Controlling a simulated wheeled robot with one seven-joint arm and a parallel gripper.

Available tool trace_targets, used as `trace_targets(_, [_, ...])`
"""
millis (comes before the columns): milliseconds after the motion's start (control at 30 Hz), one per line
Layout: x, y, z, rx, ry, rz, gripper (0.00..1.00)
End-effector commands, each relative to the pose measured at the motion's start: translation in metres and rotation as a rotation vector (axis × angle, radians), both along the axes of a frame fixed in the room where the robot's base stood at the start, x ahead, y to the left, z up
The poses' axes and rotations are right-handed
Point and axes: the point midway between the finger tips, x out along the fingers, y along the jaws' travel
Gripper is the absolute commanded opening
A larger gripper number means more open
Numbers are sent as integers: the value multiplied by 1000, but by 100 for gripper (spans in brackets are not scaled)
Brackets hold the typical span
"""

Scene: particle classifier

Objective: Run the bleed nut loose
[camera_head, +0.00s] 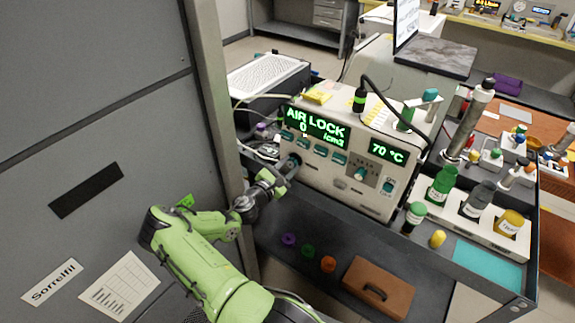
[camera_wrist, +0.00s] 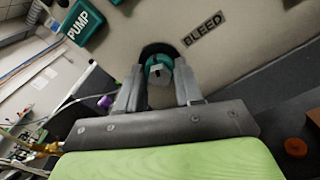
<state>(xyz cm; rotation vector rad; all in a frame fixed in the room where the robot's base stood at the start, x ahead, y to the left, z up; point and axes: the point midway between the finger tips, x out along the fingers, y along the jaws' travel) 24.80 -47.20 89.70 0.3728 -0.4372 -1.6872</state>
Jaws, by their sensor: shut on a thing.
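The particle classifier (camera_head: 374,153) is a beige box with green displays reading "AIR LOCK", "0" and "70 °C". The bleed nut (camera_wrist: 158,68) shows in the wrist view as a teal and grey knob in a dark recess, left of the "BLEED" label (camera_wrist: 203,29). My gripper (camera_wrist: 160,84) has one finger on each side of the nut and is shut on it. In the head view my gripper (camera_head: 284,170) reaches the lower left of the classifier's front, and the nut is mostly hidden there. The teal PUMP button (camera_wrist: 80,24) is at the upper left of the wrist view.
Purple (camera_head: 288,239), green (camera_head: 308,251) and orange (camera_head: 328,264) caps lie on the dark bench below the classifier. A brown case (camera_head: 379,286) is right of them. Bottles stand in a white rack (camera_head: 481,228) at right. A grey cabinet (camera_head: 95,120) is close at left.

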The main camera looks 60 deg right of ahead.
Motion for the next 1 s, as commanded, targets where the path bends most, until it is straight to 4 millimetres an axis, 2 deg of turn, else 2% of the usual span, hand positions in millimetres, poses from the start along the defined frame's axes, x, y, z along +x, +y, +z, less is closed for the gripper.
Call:
trace_targets(33, [0, -2, 5, -10, 9, 2, 5])
trace_targets(567, [0, -2, 5, -8, 28, 1, 5])
trace_targets(600, [0, -2, 5, -8, 28, 1, 42])
trace_targets(733, [0, -1, 3, -4, 27, 1, 62])
trace_targets(1000, [0, 0, 2, -1, 27, 1, 62])
